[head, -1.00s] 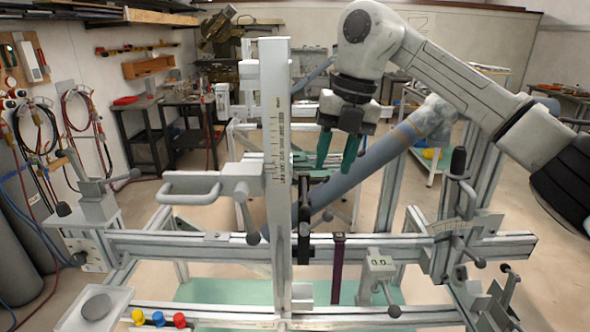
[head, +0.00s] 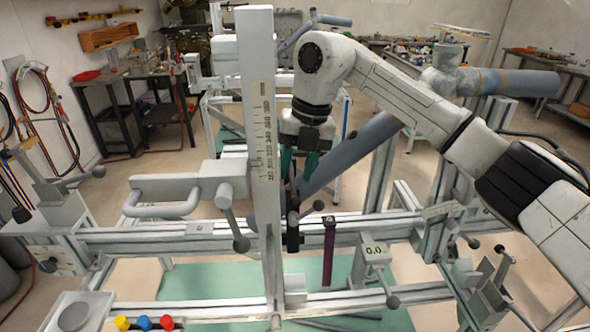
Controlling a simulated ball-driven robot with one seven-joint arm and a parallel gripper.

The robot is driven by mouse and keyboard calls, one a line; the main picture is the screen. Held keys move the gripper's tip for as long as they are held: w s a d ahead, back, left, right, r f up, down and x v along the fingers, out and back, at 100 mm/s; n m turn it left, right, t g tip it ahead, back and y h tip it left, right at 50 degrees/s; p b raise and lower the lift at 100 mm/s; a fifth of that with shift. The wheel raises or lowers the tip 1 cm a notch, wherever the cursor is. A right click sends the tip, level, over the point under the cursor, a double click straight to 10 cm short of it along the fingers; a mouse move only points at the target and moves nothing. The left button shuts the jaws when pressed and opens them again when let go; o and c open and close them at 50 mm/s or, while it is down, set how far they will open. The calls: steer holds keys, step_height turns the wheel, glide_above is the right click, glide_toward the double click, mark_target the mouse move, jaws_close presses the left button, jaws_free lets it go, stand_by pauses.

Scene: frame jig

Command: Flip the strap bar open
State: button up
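My gripper (head: 299,163) hangs pointing down just right of the tall upright post with the ruler scale (head: 259,150). Its two green fingers are apart, with nothing seen between them. A black upright piece (head: 292,235) stands at the cross rail below the fingers, and a lever with a dark knob (head: 318,205) is beside it. A dark maroon strap-like bar (head: 328,250) hangs down from the rail, right of the black piece. I cannot tell for sure which of these is the strap bar. Whether the fingers touch anything is unclear.
The cross rail (head: 390,230) runs across the frame. A grey box reading 0.0 (head: 375,250) with a ball-ended lever sits right of the maroon bar. A grey looped handle (head: 165,205) is at left. Several coloured knobs (head: 144,322) line the front. A thick grey tube (head: 355,155) slants behind my gripper.

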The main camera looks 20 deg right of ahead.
steer(key=shift+a+f, duration=0.2)
steer(key=shift+f, duration=0.75)
jaws_close()
